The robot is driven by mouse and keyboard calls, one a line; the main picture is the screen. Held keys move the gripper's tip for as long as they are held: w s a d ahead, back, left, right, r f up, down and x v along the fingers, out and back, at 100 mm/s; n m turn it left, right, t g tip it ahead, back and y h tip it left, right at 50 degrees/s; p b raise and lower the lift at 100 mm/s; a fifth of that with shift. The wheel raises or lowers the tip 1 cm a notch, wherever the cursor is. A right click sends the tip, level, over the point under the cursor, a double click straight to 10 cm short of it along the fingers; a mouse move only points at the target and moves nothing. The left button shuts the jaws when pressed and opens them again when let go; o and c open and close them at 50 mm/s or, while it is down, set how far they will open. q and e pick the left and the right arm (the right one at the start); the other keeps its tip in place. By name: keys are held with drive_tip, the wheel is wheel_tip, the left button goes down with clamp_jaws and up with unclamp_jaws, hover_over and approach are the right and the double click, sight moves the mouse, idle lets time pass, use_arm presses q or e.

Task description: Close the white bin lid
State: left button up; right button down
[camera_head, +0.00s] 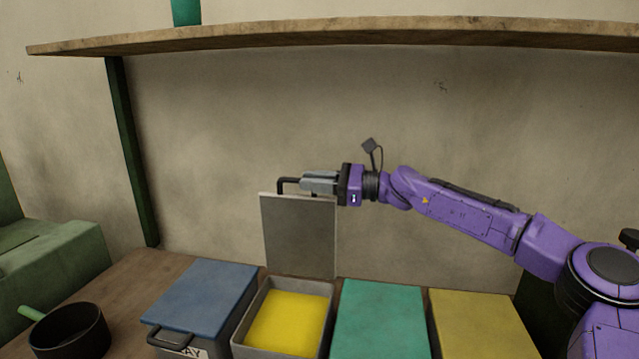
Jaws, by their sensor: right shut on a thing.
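The white bin (284,351) stands on the counter with its inside showing yellow. Its pale grey-white lid (298,235) stands upright at the bin's back edge, open. A dark bar handle (281,184) sits at the lid's top edge. My right gripper (303,184) reaches in from the right at the top of the lid and is shut on the handle. Its fingers hide part of the handle. My left gripper is not in view.
A blue-lidded bin (203,296) stands left of the white bin, with green-lidded (380,318) and yellow-lidded (483,325) bins to the right. A black pan (68,331) is at far left. A wooden shelf (330,36) runs above; the wall is behind.

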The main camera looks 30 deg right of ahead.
drive_tip(key=s+a+f+n+b, duration=0.2)
drive_tip(key=s+a+n+b, duration=0.1)
drive_tip(key=s, duration=0.4)
drive_tip(key=a+n, duration=0.1)
drive_tip(key=a, duration=0.1)
drive_tip(key=shift+s+a+f, duration=0.25)
drive_tip(key=shift+s+a, duration=0.1)
drive_tip(key=shift+a, duration=0.05)
drive_tip(key=c, duration=1.1)
unclamp_jaws()
drive_tip(key=shift+w, duration=0.1)
drive_tip(key=v, duration=1)
drive_tip(key=shift+d, duration=0.2)
